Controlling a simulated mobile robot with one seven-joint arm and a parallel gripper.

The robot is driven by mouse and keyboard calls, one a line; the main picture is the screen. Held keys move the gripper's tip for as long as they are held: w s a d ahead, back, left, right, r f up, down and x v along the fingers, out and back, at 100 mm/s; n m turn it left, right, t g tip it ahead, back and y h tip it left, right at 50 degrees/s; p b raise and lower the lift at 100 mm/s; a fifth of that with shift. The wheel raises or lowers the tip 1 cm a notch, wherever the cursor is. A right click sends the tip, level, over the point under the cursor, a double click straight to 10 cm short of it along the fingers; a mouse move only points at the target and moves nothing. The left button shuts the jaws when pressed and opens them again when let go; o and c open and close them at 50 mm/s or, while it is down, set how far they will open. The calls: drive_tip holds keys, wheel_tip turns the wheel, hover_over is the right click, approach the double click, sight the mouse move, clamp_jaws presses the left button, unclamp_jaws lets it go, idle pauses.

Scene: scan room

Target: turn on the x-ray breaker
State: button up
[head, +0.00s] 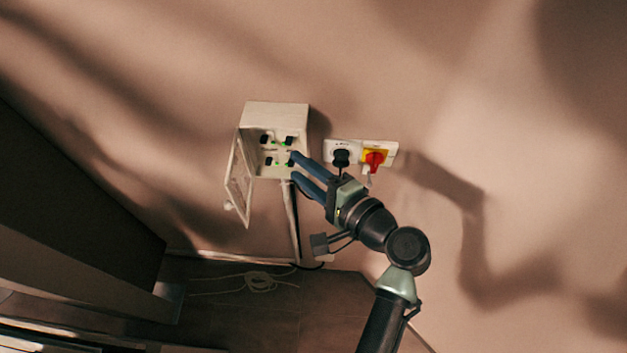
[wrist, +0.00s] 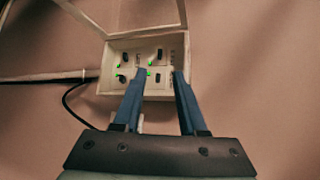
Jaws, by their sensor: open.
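A cream breaker box (head: 277,117) is fixed to the wall, with its door (head: 238,180) swung open to the left. Which switch is the x-ray breaker I cannot tell; labels are too small.
Right of the box, a wall plate holds a black plug (head: 341,158) and a red rotary switch (head: 375,159) on yellow, close to my arm. A conduit (head: 293,222) runs down from the box. A coiled cable (head: 260,281) lies on the floor. A dark cabinet (head: 70,190) stands left.

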drive_tip(key=shift+b+v, duration=0.35)
drive_tip(key=shift+v, duration=1.2)
drive_tip(key=w+d+r+n+t+h+b, duration=0.1)
drive_tip(key=w+r+n+t+h+b, duration=0.25)
drive_tip(key=r, duration=0.65)
drive_tip(key=w+d+r+n+t+h+b, duration=0.1)
drive_tip(key=w+r+n+t+h+b, duration=0.3)
drive_tip(key=r, duration=0.7)
drive_tip(key=s+r+n+t+h+b, duration=0.1)
drive_tip(key=s+r+t, duration=0.3)
drive_tip(key=r, duration=0.6)
drive_tip(key=s+r+n+t+h+b, duration=0.2)
drive_tip(key=s+r+t, duration=0.3)
drive_tip(key=s+r, duration=0.4)
drive_tip(key=shift+s+d+r+n+h, duration=0.25)
drive_tip(key=shift+r+n+h, duration=0.15)
drive_tip(key=shift+r, duration=0.3)
drive_tip(key=shift+f+t, duration=0.1)
drive_tip(key=shift+t, duration=0.15)
